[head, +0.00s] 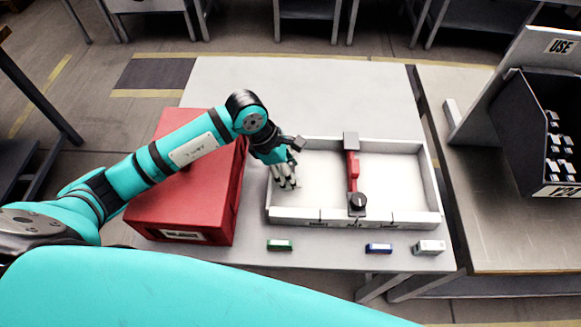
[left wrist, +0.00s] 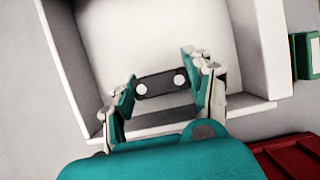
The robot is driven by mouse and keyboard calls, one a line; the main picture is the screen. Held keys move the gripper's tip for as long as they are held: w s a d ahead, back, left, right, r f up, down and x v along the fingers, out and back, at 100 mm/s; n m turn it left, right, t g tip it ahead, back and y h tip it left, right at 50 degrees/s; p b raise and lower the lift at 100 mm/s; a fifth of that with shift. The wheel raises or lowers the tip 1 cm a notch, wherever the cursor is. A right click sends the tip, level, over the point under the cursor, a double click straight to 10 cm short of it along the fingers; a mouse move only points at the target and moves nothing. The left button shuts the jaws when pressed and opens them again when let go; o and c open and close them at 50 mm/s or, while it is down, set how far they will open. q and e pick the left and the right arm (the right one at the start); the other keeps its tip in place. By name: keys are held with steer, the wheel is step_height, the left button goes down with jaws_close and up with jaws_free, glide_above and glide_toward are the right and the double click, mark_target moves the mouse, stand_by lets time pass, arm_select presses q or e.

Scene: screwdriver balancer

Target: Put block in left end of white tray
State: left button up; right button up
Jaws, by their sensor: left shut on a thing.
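The white tray (head: 400,215) lies on the table, with a red screwdriver (head: 353,172) across its middle between dark supports. My left gripper (head: 288,184) is inside the left end of the tray, pointing down. In the left wrist view, the left gripper (left wrist: 160,88) is shut on a dark grey block (left wrist: 161,84) with two white round spots, over the white tray floor (left wrist: 150,40). Whether the block touches the floor cannot be told. In the head view the fingers hide the block. My right gripper is not in view.
A dark bin (head: 545,130) stands at right. The table behind the tray is clear.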

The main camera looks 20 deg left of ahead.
arm_select(q)
steer(key=shift+f, duration=0.2)
steer(key=o, duration=1)
steer(key=shift+r, duration=0.1)
steer(key=shift+r, duration=0.1)
steer(key=b+v, duration=0.1)
steer(key=v, duration=1.1)
